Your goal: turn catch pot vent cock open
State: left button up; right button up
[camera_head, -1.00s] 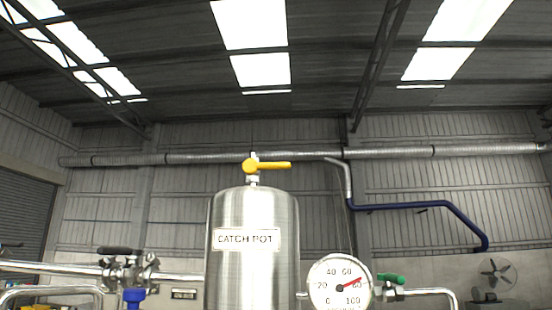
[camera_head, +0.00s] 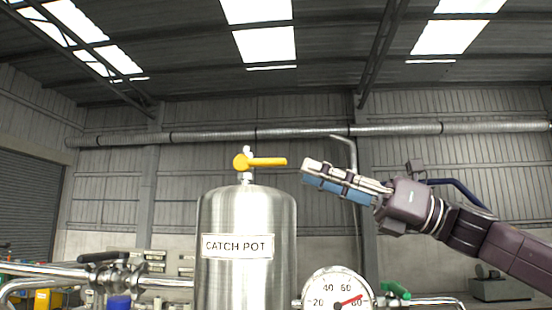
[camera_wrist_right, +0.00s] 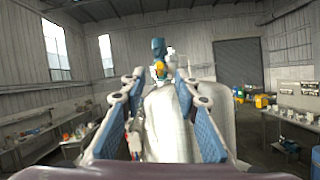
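The catch pot (camera_head: 246,215) is a steel vessel with a "CATCH POT" label. Its vent cock, on top, has a yellow lever (camera_head: 266,162) lying about level and pointing right in the head view. My right gripper (camera_head: 306,172) is right of the lever's free end, at nearly the same height, with a small gap in the picture. In the right wrist view its fingers (camera_wrist_right: 160,82) are apart with nothing between the tips. The yellow lever (camera_wrist_right: 160,68) shows small and end-on beyond them, above the pale pot (camera_wrist_right: 168,120). My left gripper is not seen.
A pressure gauge (camera_head: 337,291) and a green-handled valve (camera_head: 397,290) stand low, right of the pot. A dark-handled valve (camera_head: 105,257) sits on the pipe at left. The space above the lever is clear. Benches (camera_wrist_right: 285,118) stand farther off.

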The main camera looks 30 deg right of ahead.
aim_at(279, 162)
jog(key=p+x, duration=0.4)
jog(key=x, duration=0.3)
jog(key=shift+w+a+r, duration=0.1)
jog(key=shift+a, duration=0.15)
grip_shut()
